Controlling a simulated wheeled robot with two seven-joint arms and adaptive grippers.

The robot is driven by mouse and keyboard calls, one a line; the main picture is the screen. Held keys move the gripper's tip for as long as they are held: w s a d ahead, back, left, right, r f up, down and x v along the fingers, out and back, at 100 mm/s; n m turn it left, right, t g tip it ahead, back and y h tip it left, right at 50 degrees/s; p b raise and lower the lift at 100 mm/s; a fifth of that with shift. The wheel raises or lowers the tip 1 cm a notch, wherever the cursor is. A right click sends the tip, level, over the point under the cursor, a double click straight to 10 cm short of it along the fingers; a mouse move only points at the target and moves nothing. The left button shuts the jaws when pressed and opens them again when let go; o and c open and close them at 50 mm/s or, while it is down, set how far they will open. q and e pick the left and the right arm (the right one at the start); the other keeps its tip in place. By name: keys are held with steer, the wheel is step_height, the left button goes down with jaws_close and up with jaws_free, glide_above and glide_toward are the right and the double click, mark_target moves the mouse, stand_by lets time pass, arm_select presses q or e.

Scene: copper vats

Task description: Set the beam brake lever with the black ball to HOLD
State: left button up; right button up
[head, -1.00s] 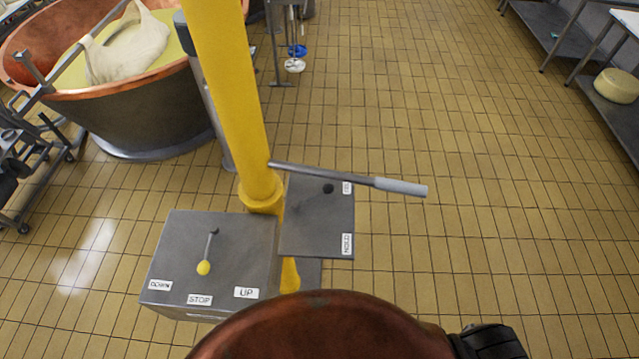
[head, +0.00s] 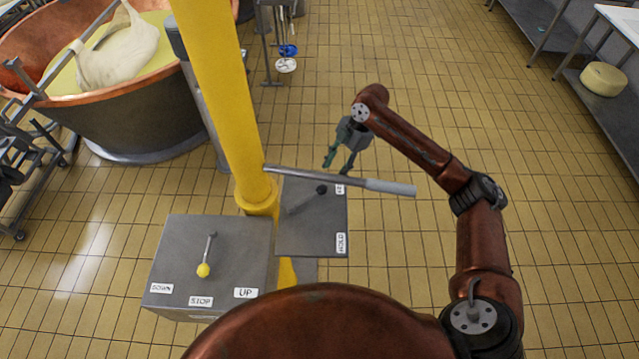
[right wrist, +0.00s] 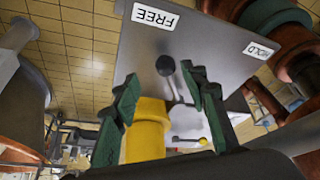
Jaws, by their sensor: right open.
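The brake lever (head: 304,203) lies on a grey plate (head: 300,238) beside the yellow post, and its black ball (head: 322,189) is at the plate's far end, close to the upper label. The HOLD label (head: 341,243) is at the near right corner. My right gripper (head: 339,163) is open and empty, just beyond the plate's far edge. In the right wrist view the black ball (right wrist: 165,65) appears between the green fingertips, near the FREE label (right wrist: 155,16); no contact is visible, and the depth gap is unclear. My left gripper is out of view.
A long bar with a pale grip (head: 390,187) crosses above the plate, close to my right gripper. A grey box (head: 215,255) with a yellow-ball lever (head: 203,270) and DOWN, STOP and UP labels stands left. The yellow post (head: 222,100) rises behind.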

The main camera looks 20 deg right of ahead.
mark_target(324, 186)
steer(key=shift+n, duration=0.3)
steer(key=shift+s+a+r+p+x, duration=0.1)
steer(key=shift+s+a+x, duration=0.05)
steer(key=shift+x, duration=1.05)
steer(key=shift+s+a+r+p+x, duration=0.1)
steer(key=shift+s+a+p+x, duration=0.05)
steer(key=shift+x, duration=1.05)
steer(key=shift+s+a+r+p+x, duration=0.1)
steer(key=shift+s+a+x, duration=0.05)
steer(key=shift+x, duration=1.1)
jaws_close()
